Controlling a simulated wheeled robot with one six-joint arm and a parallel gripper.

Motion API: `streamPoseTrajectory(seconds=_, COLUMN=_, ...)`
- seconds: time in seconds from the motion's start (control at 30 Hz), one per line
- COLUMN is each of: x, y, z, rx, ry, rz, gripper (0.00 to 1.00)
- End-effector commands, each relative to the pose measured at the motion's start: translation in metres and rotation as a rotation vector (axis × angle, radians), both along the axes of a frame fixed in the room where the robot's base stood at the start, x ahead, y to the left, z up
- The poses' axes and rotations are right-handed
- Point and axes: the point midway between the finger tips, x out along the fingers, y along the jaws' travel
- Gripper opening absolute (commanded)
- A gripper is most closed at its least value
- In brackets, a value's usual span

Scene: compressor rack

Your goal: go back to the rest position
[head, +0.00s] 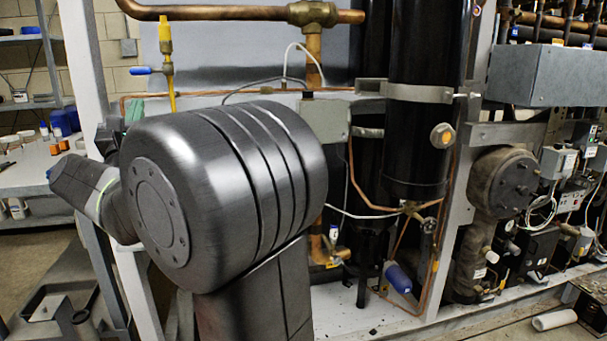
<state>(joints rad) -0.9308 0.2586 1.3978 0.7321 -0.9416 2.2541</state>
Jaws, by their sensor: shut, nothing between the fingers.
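My own arm fills the left and middle foreground of the head view, with a large dark grey rounded joint and links below and to its left. My gripper's fingers cannot be made out; they are out of the picture or hidden behind the arm. The arm stands in front of the compressor rack, whose pale upright post (84,62) shows at the left. The joint hides part of the rack behind it.
Black vertical cylinders (425,140) and a copper pipe (225,13) are behind the arm. A grey metal box (547,76) and a round compressor (503,181) are at right. A blue-capped valve (397,277) sits low. A workbench (32,172) with small items stands at left.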

Motion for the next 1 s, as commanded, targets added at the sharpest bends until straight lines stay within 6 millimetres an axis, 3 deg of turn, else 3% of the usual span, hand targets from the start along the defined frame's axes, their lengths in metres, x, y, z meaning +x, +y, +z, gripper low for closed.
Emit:
streamPoseTrajectory(seconds=0.1, x=0.015, y=0.003, z=0.022, rx=0.001, ry=-0.002, rz=-0.001, gripper=0.0)
streamPoseTrajectory(seconds=0.4, x=0.01, y=0.006, z=0.041, rx=0.001, ry=-0.004, rz=0.005, gripper=0.0)
streamPoseTrajectory(seconds=1.0, x=0.009, y=0.006, z=0.048, rx=0.004, ry=-0.008, rz=0.004, gripper=0.0)
